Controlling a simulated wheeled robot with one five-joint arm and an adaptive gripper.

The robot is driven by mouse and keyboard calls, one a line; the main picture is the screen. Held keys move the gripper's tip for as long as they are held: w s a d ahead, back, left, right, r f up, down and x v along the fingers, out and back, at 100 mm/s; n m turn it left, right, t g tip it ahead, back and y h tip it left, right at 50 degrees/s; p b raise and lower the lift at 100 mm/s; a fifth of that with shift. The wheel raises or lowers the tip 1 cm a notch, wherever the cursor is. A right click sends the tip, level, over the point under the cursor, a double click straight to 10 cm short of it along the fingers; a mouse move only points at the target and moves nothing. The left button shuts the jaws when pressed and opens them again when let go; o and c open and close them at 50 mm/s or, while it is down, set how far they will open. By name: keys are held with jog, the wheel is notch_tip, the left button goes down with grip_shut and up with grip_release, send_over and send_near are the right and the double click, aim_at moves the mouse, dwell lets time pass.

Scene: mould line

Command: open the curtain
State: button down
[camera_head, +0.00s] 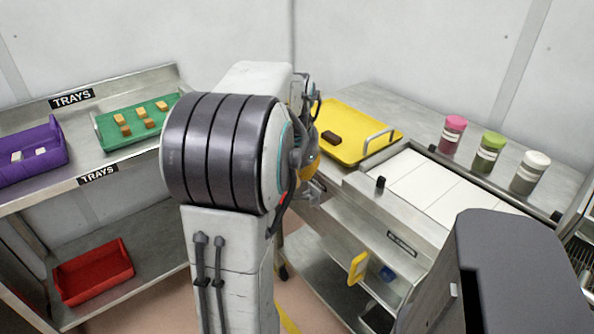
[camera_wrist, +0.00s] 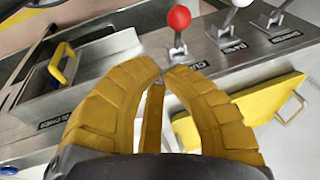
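My gripper (camera_wrist: 163,72) has curved yellow fingers, and their tips come together with nothing visible between them. Just beyond the tips stands a lever with a red ball knob (camera_wrist: 179,18). Its label is partly hidden by a finger; only "CU" shows. The red knob is apart from the fingers. No curtain can be made out in either view. In the head view my arm hides most of the gripper (camera_head: 312,192).
Two white-knobbed levers (camera_wrist: 237,2) stand right of the red one. Jars (camera_head: 490,150) stand on the right counter. A tray shelf (camera_head: 95,172) is at left.

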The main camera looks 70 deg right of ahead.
aim_at(289, 198)
notch_tip(289, 198, down, 8)
jog(key=w+d+b, duration=0.1)
jog(key=w+d, duration=0.1)
jog(key=shift+w, duration=0.2)
jog(key=shift+f, duration=0.15)
dwell(0.4)
jog(key=shift+w+a+f+b, duration=0.15)
jog(key=shift+a+f+b, duration=0.05)
jog(key=shift+b, duration=0.2)
